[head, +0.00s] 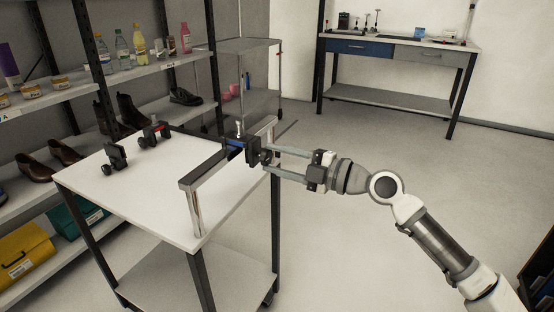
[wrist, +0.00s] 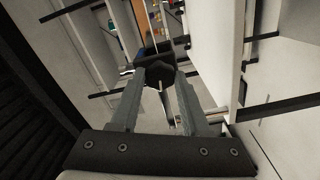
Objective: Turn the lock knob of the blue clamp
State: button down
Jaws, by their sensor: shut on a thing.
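The blue clamp (head: 236,143) sits at the right end of the white cart, by the cart's raised handle bar. Its dark body and lock knob (head: 266,157) face my arm. My gripper (head: 268,160) reaches in from the right, with its two long grey fingers at the knob. In the wrist view the fingers (wrist: 160,80) converge on the dark knob (wrist: 158,75), and a bit of blue (wrist: 142,51) shows behind it. The fingers are shut on the knob. The exact contact is small and dark.
A red clamp (head: 160,128) and a black clamp (head: 115,155) stand on the cart top (head: 150,195). The cart's handle bar (head: 210,165) runs close to my fingers. A shelf of bottles and shoes stands at left.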

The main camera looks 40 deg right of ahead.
dwell(0.4)
jog(key=shift+c, duration=1.9)
grip_release()
jog(key=shift+s, duration=0.1)
jog(key=p+v, duration=0.2)
jog(key=v, duration=1.5)
jog(key=shift+s+p, duration=0.15)
jog(key=shift+p, duration=0.2)
